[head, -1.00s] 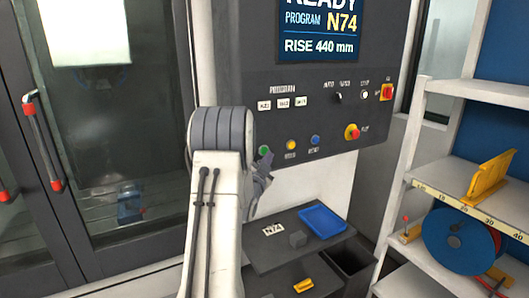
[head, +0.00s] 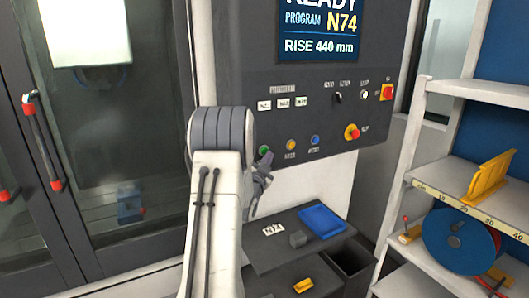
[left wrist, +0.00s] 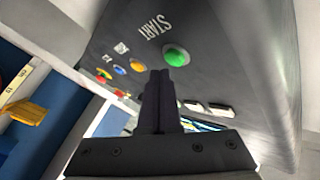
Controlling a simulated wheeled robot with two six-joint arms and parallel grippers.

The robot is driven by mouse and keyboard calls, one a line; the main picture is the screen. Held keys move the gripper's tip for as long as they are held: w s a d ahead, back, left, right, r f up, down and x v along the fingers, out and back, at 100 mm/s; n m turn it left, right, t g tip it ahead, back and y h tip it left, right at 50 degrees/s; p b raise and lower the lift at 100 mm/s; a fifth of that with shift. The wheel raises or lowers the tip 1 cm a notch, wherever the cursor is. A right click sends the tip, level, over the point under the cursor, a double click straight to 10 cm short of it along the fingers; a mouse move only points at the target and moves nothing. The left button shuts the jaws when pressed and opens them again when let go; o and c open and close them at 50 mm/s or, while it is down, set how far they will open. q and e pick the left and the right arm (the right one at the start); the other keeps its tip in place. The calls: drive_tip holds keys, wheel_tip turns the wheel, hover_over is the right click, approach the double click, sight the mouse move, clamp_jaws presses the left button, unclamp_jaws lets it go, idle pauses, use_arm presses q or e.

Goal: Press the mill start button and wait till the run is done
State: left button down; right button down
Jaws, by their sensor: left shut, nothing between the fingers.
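The mill's green start button (head: 264,150) is at the lower left of the dark control panel (head: 240,100). It also shows in the left wrist view (left wrist: 176,56), beside the word START. The screen (head: 318,32) shows READY, program N74 and RISE 440 mm. My left gripper (head: 264,164) is shut and empty, close to the start button. In the left wrist view its closed fingertips (left wrist: 160,74) point at the panel, just below and left of the button in the picture. I cannot tell whether they touch it. My right gripper is not in view.
A yellow button (head: 291,145), a blue button (head: 315,140) and a red emergency knob (head: 352,132) are right of the start button. A shelf with a blue tray (head: 323,221) is below the panel. The mill door (head: 45,150) is on the left, a storage rack (head: 480,95) on the right.

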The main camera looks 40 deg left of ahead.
use_arm(q)
drive_tip(key=shift+w+a+b, duration=0.15)
drive_tip(key=shift+a+b, duration=0.25)
drive_tip(key=shift+b, duration=0.05)
